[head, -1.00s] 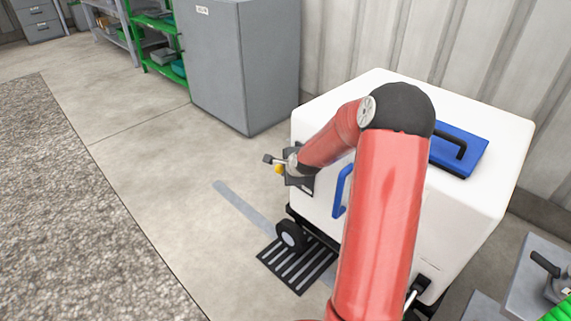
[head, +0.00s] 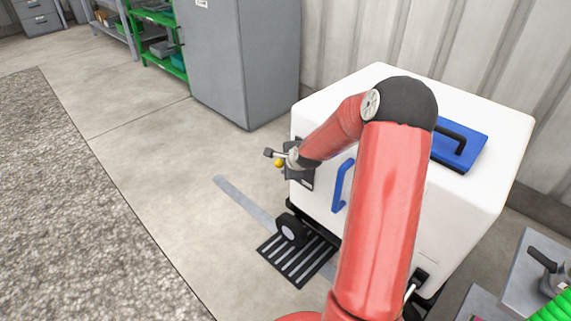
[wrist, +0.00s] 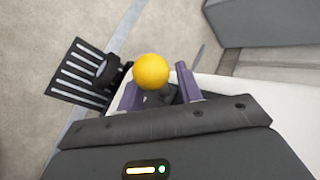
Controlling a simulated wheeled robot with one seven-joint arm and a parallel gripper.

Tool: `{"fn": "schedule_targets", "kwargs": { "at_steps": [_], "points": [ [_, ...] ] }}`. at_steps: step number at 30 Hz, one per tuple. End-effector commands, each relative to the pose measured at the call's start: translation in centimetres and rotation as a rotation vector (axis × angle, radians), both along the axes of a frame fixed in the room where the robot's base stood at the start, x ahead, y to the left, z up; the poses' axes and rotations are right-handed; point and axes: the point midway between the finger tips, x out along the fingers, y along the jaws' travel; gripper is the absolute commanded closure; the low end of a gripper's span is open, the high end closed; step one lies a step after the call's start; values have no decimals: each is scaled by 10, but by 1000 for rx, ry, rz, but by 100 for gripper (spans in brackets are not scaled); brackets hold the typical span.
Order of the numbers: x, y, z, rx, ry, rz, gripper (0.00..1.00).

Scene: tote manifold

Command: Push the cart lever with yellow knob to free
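The yellow knob (wrist: 150,70) shows in the wrist view between my gripper's two purple fingers, nearer the left one and overlapping its tip. My gripper (wrist: 157,78) has its fingers spread wider than the knob, with a gap on the right side. In the head view the knob (head: 279,163) is a small yellow ball beside my gripper at the left end of the white cart (head: 470,105). The lever's shaft is mostly hidden behind the knob and my gripper. I cannot tell whether a finger touches the knob.
A blue handle (head: 341,186) sticks out of the cart's side. Floor to the left is clear.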

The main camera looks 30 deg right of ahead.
Motion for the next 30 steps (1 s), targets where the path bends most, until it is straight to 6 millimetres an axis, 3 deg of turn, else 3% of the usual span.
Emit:
{"fn": "schedule_targets", "kwargs": {
  "at_steps": [15,30],
  "points": [
    [-48,-1,50,0,0,-3,65],
    [-54,1,56,0,0,0,65]
  ]
}}
